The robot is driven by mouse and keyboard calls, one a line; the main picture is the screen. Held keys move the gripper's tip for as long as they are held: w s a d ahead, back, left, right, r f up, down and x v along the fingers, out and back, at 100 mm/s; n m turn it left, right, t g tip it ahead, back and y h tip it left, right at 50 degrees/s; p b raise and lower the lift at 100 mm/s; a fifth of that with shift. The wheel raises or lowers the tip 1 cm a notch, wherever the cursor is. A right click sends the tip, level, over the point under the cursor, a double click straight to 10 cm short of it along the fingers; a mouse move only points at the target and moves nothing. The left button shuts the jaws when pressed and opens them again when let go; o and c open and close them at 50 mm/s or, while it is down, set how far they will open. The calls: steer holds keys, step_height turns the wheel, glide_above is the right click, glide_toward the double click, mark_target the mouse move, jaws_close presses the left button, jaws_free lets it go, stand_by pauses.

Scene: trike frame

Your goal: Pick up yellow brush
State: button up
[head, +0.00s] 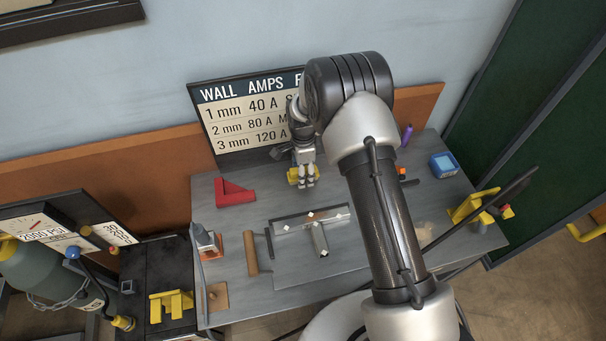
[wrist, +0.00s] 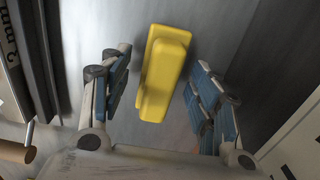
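The yellow brush (wrist: 162,76) lies on the grey metal table, a long yellow block with a raised top. In the wrist view it shows between the two fingers of my gripper (wrist: 161,68), which is open and empty. Blue pads line the fingers, with a gap on each side of the brush. In the head view the brush (head: 292,176) is partly hidden behind my gripper (head: 304,178), near the back of the table below the sign. Whether the fingertips are level with the brush or above it, I cannot tell.
The "WALL AMPS" sign (head: 240,118) stands behind the brush. A red angle piece (head: 234,191) lies to its left. Joined steel bars (head: 313,227) lie on a plate in front. A blue box (head: 443,165) and a yellow clamp (head: 470,206) are at right.

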steer(key=c, duration=1.1)
step_height(320, 180, up, 20)
steer(key=p, duration=0.5)
